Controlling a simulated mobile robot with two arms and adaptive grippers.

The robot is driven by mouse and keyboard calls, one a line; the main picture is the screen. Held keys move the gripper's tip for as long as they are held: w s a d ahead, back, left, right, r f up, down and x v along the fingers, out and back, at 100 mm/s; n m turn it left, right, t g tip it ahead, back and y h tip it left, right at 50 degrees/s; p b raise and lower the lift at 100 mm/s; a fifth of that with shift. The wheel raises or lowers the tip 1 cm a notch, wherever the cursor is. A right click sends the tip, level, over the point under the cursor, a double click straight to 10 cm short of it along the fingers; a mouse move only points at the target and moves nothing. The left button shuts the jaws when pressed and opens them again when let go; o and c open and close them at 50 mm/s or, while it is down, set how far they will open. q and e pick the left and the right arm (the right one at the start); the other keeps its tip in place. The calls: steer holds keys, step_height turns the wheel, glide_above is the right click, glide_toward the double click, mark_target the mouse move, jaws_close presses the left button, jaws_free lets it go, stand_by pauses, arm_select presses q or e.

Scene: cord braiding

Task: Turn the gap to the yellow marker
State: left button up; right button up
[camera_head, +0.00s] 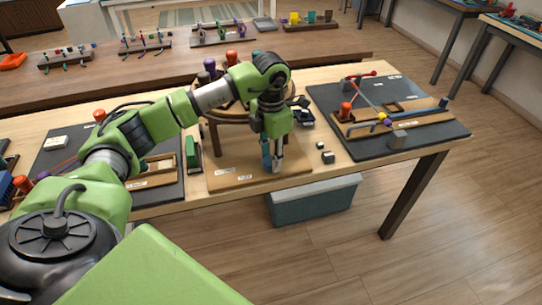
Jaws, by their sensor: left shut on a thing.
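A round wooden braiding stand (205,113) stands on a light wooden base board (225,180) in the middle of the bench. My left arm reaches across it and hides much of its top. An orange-red peg (231,57) and a dark purple peg (210,66) show at its far side. My left gripper (274,163) points down at the stand's near right side, shut on a slim blue piece (266,150), mostly covered by the fingers. I cannot make out the gap or a yellow marker on the stand. My right gripper is out of view.
A dark board (440,137) with an orange peg, cords and a grey block lies to the right. Another dark board (60,150) lies left. A grey bin (315,203) is under the bench edge.

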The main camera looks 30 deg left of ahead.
arm_select(q)
steer(key=o, duration=1.1)
steer(key=shift+m, duration=0.3)
